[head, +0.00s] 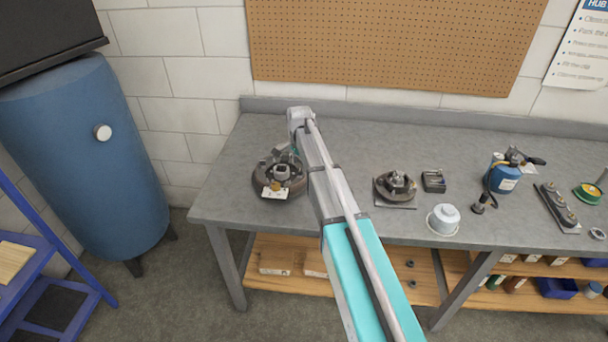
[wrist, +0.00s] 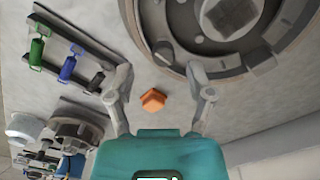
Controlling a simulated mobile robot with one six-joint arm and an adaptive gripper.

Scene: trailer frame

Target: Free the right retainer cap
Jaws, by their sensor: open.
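A round dark hub assembly (head: 279,178) sits at the left end of the bench, with a pale tag and a small yellowish piece at its front. Its large round face (wrist: 228,35) fills the upper right of the wrist view. My gripper (wrist: 160,72) is open beside this hub's rim. A small orange block (wrist: 153,101) shows between the spread fingers, and they do not touch it. In the head view my arm's end hides part of the bench beside the hub. I cannot tell which part is the right retainer cap.
A second hub assembly (head: 396,186) stands on the grey bench (head: 335,215) right of my arm. A pegboard wall is behind.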

